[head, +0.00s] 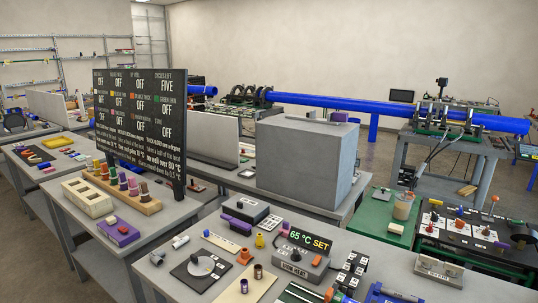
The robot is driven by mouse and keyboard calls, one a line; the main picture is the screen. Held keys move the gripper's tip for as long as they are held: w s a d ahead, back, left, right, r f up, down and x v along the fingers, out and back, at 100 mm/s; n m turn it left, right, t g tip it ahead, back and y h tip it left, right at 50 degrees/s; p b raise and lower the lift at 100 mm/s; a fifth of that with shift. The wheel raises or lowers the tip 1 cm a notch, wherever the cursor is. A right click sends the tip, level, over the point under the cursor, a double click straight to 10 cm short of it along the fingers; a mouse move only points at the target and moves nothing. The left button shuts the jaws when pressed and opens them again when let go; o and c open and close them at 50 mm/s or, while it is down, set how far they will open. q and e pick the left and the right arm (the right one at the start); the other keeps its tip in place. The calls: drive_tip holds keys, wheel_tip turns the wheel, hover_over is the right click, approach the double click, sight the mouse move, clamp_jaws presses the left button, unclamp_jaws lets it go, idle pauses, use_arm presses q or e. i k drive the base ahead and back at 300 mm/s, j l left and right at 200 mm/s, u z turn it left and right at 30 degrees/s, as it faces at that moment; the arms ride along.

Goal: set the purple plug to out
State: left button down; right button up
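Several coloured plugs stand upright in a row on a wooden rack (150,207) on the left table. One near the right end of the row looks purple (133,186); it is small, and I cannot tell how deep it sits. A tall black board (140,125) behind the rack lists several entries in white, most reading OFF and one reading FIVE. The colour labels are too small to read surely. Neither of my grippers is in view.
A big grey box (305,160) stands on the middle table. The front table holds a heater reading 65 °C SET (302,253) and many small parts.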

sight(285, 224)
drive_tip(key=i+j+z, duration=0.15)
drive_tip(key=j, duration=0.15)
drive_tip(key=i+j+z, duration=0.15)
drive_tip(key=j, duration=0.15)
drive_tip(key=i+j+z, duration=0.15)
drive_tip(key=j, duration=0.2)
drive_tip(key=j+z, duration=0.2)
drive_tip(key=j, duration=0.15)
drive_tip(key=i, duration=0.05)
